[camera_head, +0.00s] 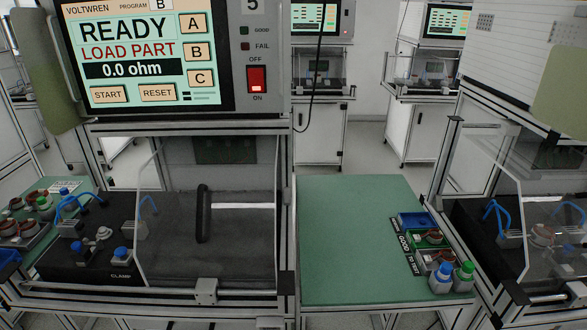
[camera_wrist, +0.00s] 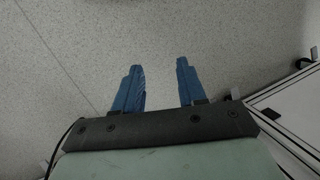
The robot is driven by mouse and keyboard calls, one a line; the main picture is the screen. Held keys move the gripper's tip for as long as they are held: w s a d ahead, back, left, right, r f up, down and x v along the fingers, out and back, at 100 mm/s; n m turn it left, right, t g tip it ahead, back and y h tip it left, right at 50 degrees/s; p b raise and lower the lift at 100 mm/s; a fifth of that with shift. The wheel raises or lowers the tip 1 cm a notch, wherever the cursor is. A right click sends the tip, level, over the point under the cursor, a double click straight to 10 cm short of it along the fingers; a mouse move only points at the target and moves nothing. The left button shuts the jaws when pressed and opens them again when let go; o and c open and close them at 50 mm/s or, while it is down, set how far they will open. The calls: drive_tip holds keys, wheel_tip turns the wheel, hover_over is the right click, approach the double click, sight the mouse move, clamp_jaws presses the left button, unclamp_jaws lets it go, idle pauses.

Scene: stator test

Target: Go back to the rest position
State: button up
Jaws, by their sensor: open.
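My gripper (camera_wrist: 159,68) shows in the wrist view with its two blue fingers apart and nothing between them. Speckled grey floor (camera_wrist: 220,40) lies beyond the fingertips. My gripper is not in the head view, so its place relative to the test station cannot be told there. In the head view the tester's screen (camera_head: 137,50) reads READY, LOAD PART and 0.0 ohm, with program B. A clear cover with a black handle (camera_head: 203,213) stands at the station, beside a black clamp fixture (camera_head: 100,260) with blue-topped parts.
A green-topped table (camera_head: 345,235) stands right of the station, its left and middle clear. Small trays (camera_head: 428,238) with wound parts and blue- and green-capped bottles (camera_head: 463,277) are at its right edge. Another station with a clear guard (camera_head: 510,190) stands farther right. More parts (camera_head: 40,205) lie at far left.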

drive_tip(key=s+a+r+n+g+h, duration=0.2)
drive_tip(key=s+a+r+g, duration=0.3)
drive_tip(key=s, duration=0.9)
drive_tip(key=a+r+h, duration=0.1)
drive_tip(key=a+r, duration=0.2)
drive_tip(key=shift+a+r, duration=0.15)
drive_tip(key=shift+a, duration=0.05)
